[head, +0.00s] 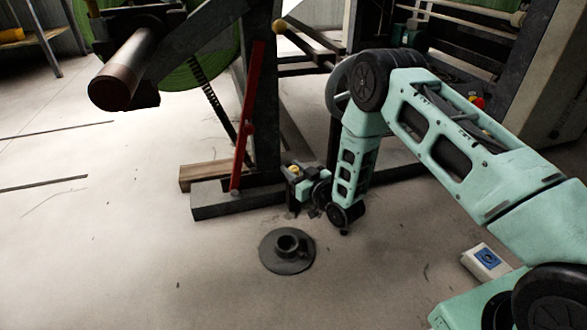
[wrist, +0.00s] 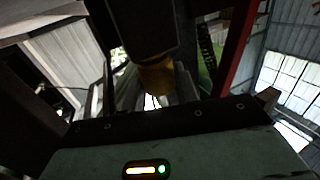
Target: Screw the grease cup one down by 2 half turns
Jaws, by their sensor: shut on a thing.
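The grease cup (wrist: 157,78) shows in the wrist view as a brass-coloured cylinder beneath a dark block, seen from below. My gripper (wrist: 162,100) reaches up to it with grey fingers and is shut on it; the contact itself is dim. In the head view my gripper (head: 297,190) is low beside the foot of the dark machine upright. A small yellow part (head: 293,170) shows at its top there, but I cannot tell whether it is the cup. My wrist hides part of this spot.
A red bar (head: 247,130) leans along the upright (head: 267,110). A dark steel foot (head: 222,206) lies on the floor. A round flanged dark piece (head: 287,251) stands in front. A white box with a blue face (head: 487,261) lies at right. Floor at left is clear.

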